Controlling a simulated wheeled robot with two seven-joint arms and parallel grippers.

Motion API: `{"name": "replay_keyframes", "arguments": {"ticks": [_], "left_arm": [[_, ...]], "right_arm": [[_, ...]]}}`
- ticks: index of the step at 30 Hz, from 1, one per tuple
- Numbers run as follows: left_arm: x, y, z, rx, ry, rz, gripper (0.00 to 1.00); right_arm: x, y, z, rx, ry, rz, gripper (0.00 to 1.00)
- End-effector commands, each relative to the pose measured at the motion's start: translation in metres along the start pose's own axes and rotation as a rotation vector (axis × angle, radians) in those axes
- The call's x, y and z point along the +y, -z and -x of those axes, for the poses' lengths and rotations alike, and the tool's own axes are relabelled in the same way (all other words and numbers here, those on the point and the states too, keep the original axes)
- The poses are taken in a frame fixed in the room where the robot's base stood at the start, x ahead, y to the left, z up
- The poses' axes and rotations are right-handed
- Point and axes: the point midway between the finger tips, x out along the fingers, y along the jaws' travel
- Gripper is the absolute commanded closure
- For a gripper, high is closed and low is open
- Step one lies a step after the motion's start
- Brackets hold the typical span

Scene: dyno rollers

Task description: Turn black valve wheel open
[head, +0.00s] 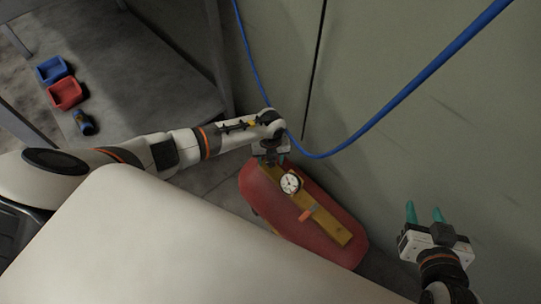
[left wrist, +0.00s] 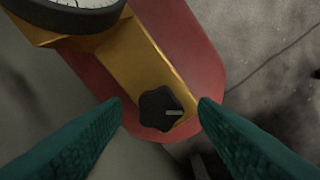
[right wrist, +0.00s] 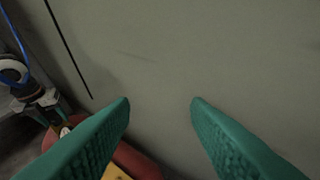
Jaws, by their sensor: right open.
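The black valve wheel (left wrist: 162,108) is a small lobed knob with a pale mark on its face. It sits at the end of a yellow block (left wrist: 135,60) on the red tank (left wrist: 195,50). In the left wrist view it lies between the two teal fingertips of my left gripper (left wrist: 160,106), which are spread apart and appear not to touch it. In the head view my left gripper (head: 270,155) is over the tank's upper left end and the wheel is hidden. My right gripper (head: 425,213) is open and empty, off to the right of the tank.
A round white gauge (head: 290,184) stands on the yellow block near the wheel. A blue hose (head: 400,95) hangs along the grey wall (head: 430,130). Blue (head: 51,69) and red (head: 65,93) bins stand on a grey surface at upper left.

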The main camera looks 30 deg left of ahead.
Motion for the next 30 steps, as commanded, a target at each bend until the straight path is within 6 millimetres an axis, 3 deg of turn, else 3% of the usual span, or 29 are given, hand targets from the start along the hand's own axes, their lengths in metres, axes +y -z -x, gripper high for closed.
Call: {"name": "replay_keyframes", "arguments": {"ticks": [7,14,24,30], "left_arm": [[0.0,0.0,0.003,-0.001,-0.001,-0.001,0.46],[0.0,0.0,0.025,0.0,-0.001,-0.001,0.46],[0.0,0.001,0.07,0.001,0.0,-0.001,0.46],[0.0,0.001,0.103,0.002,-0.001,0.0,0.46]], "right_arm": [[0.0,0.001,0.001,0.012,0.0,0.0,0.57],[-0.006,0.034,0.014,0.223,0.014,-0.002,0.57],[-0.015,0.095,0.063,0.644,0.037,-0.013,0.57],[-0.017,0.109,0.091,0.799,0.044,-0.019,0.57]]}}
